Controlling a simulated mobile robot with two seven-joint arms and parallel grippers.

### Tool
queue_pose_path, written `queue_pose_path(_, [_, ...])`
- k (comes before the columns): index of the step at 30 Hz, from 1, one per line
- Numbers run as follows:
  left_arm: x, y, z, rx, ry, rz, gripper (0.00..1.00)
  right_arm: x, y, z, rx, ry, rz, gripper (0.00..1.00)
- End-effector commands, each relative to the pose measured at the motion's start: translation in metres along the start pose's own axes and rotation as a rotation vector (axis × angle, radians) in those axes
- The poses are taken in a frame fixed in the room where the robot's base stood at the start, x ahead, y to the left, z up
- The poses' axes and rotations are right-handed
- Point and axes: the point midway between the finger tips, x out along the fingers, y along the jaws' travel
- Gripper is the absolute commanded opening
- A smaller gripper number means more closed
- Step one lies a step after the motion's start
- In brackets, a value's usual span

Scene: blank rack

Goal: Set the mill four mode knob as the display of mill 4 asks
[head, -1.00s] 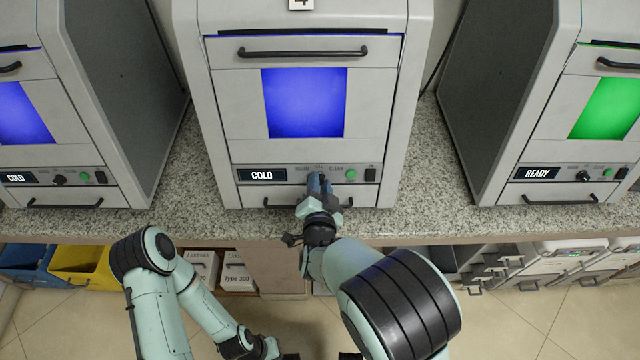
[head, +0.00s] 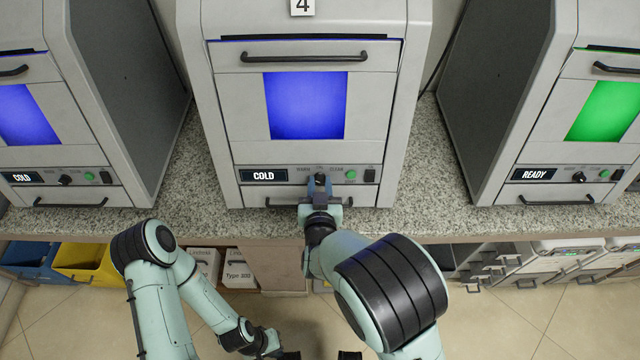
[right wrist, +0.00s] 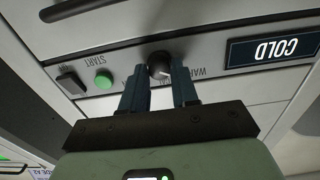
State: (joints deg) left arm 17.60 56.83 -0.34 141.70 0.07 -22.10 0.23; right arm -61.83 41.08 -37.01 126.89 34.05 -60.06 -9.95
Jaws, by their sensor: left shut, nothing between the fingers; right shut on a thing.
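Mill 4 (head: 225,105) is the middle grey unit, with a 4 plate on top and a blue window. Its display (head: 263,175) reads COLD; it shows upside down in the right wrist view (right wrist: 272,50). The black mode knob (head: 320,178) sits right of the display, between a WARM and a CLEAN label; the label between them is too small to read. My right gripper (head: 320,187) is shut on the knob, one finger on either side in the right wrist view (right wrist: 160,78). My left gripper (head: 278,351) is shut and empty, low at the bottom edge.
A green START button (head: 351,174) and a black switch (head: 370,175) sit right of the knob. A dark handle (head: 280,202) runs below the panel. Similar units stand left, reading COLD, and right, reading READY (head: 537,174). Bins and drawers are below the granite counter (head: 410,215).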

Motion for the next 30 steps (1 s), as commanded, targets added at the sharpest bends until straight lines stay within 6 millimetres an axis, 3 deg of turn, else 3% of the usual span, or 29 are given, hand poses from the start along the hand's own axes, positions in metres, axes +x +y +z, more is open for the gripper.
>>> queue_pose_path(16, [-0.0008,0.0004,-0.0002,0.000,0.000,0.000,0.00,0.0000,-0.0001,0.0001,-0.026,0.000,-0.001,0.00])
queue_pose_path(17, [-0.0008,0.0004,-0.0002,0.000,0.000,0.000,0.00,0.0000,-0.0001,0.0001,-0.026,0.000,-0.001,0.36])
queue_pose_path(18, [-0.0008,0.0004,-0.0002,0.000,0.000,0.000,0.00,0.0000,-0.0001,0.0001,-0.026,0.000,-0.001,0.49])
queue_pose_path(19, [-0.0008,0.0004,-0.0002,0.000,0.000,0.000,0.00,0.0000,-0.0001,0.0001,-0.026,0.000,-0.001,0.54])
queue_pose_path(30, [-0.0001,0.0000,0.0000,0.000,0.000,0.000,0.00,-0.0047,-0.0004,0.0001,-0.024,0.000,-0.002,0.54])
